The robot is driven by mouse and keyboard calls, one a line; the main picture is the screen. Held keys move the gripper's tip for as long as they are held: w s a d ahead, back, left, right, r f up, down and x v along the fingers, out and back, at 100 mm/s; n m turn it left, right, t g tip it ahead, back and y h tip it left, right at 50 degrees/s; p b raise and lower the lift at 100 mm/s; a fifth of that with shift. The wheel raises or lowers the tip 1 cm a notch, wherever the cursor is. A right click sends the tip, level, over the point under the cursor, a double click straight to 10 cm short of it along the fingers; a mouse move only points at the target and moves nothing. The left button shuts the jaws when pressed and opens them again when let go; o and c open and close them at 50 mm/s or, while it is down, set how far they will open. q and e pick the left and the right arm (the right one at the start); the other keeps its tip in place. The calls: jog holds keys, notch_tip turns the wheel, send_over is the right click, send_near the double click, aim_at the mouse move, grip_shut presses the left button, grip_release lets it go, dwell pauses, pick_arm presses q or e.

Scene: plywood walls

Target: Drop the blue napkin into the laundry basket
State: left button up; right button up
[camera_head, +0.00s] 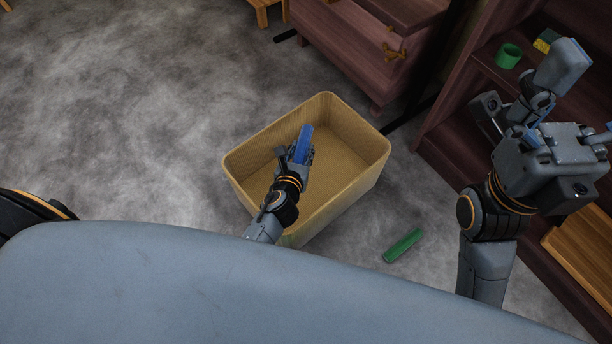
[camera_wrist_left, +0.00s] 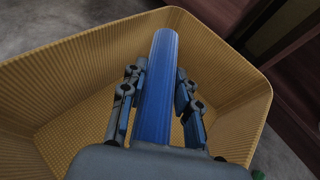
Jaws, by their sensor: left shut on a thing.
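The blue napkin (camera_head: 303,144) is a rolled blue cylinder held in my left gripper (camera_head: 297,155). In the left wrist view the napkin (camera_wrist_left: 158,95) lies between the two fingers of the gripper (camera_wrist_left: 160,100), which are shut on it. The tan laundry basket (camera_head: 358,180) stands on the floor, and the napkin is over its open top, within its rim as seen from above. The basket's ribbed walls (camera_wrist_left: 60,95) surround the gripper in the left wrist view. My right gripper (camera_head: 565,110) is at the right, away from the basket; its fingers look spread apart, with nothing between them.
A green rolled item (camera_head: 403,246) lies on the floor right of the basket. A dark red shelf (camera_head: 470,95) with a green cup (camera_head: 508,56) stands at the right. A reddish drawer cabinet (camera_head: 345,45) is behind the basket. The grey floor (camera_head: 130,120) at left is clear.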

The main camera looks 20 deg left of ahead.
pick_arm(q)
jog(key=shift+f+b, duration=0.75)
jog(key=shift+f, duration=0.3)
jog(key=o, duration=1.1)
jog(key=v, duration=1.2)
